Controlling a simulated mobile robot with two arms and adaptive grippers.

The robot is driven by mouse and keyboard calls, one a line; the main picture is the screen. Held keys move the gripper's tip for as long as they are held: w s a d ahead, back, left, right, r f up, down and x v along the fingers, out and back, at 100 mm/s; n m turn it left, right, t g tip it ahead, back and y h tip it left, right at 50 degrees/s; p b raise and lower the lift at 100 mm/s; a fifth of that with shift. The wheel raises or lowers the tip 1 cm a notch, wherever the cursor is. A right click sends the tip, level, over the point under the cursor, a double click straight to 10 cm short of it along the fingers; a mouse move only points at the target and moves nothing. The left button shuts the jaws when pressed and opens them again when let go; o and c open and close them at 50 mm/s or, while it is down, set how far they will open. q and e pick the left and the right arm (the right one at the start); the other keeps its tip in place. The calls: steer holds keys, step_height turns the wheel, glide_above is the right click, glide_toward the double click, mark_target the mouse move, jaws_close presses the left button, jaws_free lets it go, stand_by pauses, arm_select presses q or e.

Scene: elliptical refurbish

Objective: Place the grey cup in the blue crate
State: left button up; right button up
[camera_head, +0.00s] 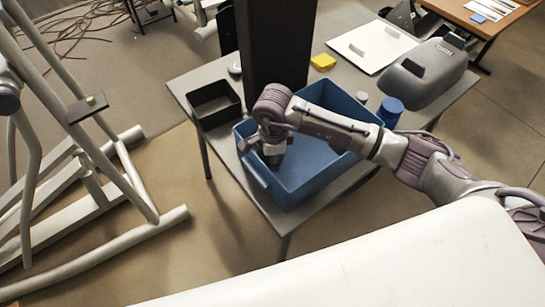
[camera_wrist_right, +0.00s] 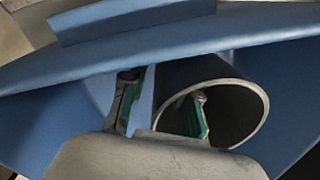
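The blue crate (camera_head: 262,177) stands on the grey table, and its blue wall fills much of the right wrist view (camera_wrist_right: 215,28). The grey cup (camera_wrist_right: 262,105) is inside the crate, its round rim and dark inside showing in the right wrist view. My right gripper (camera_wrist_right: 165,103) reaches down into the crate. One green-padded finger is inside the cup's mouth and the other is outside its wall, with gaps seen between wall and fingers. In the head view the gripper (camera_head: 272,147) mostly covers the cup. My left gripper is not in view.
A black open box (camera_head: 214,104) stands left of the crate, and a dark column (camera_head: 275,45) rises behind it. A blue jar (camera_head: 390,111), a yellow block (camera_head: 323,61) and a grey rounded case (camera_head: 425,73) are on the table (camera_head: 190,79). A metal frame stands at left.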

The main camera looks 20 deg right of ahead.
steer(key=shift+r, duration=0.3)
step_height(320, 180, up, 12)
steer(key=b, duration=0.1)
steer(key=shift+s+f, duration=0.15)
steer(key=shift+s, duration=0.15)
stand_by(0.4)
